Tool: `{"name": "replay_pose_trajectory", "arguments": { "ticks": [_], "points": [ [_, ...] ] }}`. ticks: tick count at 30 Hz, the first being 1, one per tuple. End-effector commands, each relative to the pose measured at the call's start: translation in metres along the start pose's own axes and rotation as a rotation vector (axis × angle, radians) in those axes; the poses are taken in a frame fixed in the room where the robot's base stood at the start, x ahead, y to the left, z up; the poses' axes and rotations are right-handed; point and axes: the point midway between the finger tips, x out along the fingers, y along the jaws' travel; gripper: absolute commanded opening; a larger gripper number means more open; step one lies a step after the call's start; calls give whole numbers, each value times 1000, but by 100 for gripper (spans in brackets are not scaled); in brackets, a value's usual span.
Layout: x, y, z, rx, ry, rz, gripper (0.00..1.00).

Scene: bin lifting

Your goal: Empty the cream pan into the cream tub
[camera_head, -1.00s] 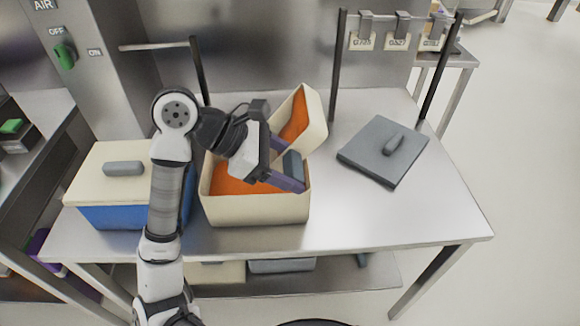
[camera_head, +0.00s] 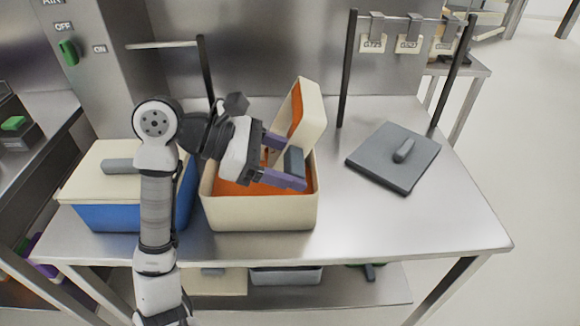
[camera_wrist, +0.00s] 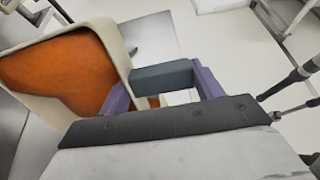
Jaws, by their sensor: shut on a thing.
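The cream pan (camera_head: 312,108) is tipped steeply on its side above the back right of the cream tub, with orange material (camera_head: 295,112) in it. In the wrist view, orange also covers much of the inside of the pan (camera_wrist: 116,42). The cream tub (camera_head: 262,218) stands on the bench with orange material inside. My gripper (camera_head: 286,161) is over the tub, its purple fingers shut on the pan's grey handle (camera_head: 294,163). The handle also shows between the fingers in the wrist view (camera_wrist: 163,76). My gripper and arm hide part of the tub's inside.
A blue bin (camera_head: 108,217) with a cream lid (camera_head: 88,180) stands left of the tub, partly behind my arm. A grey lid (camera_head: 393,157) lies on the right of the steel bench (camera_head: 420,215). Posts and a rail with tags rise at the back. The bench's front right is clear.

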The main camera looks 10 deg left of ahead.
Motion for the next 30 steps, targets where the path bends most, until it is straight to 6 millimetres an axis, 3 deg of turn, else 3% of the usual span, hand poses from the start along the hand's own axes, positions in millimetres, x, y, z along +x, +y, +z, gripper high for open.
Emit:
{"name": "replay_pose_trajectory", "arguments": {
  "ticks": [30],
  "points": [
    [-8,0,-4,0,-145,1,42]
  ]
}}
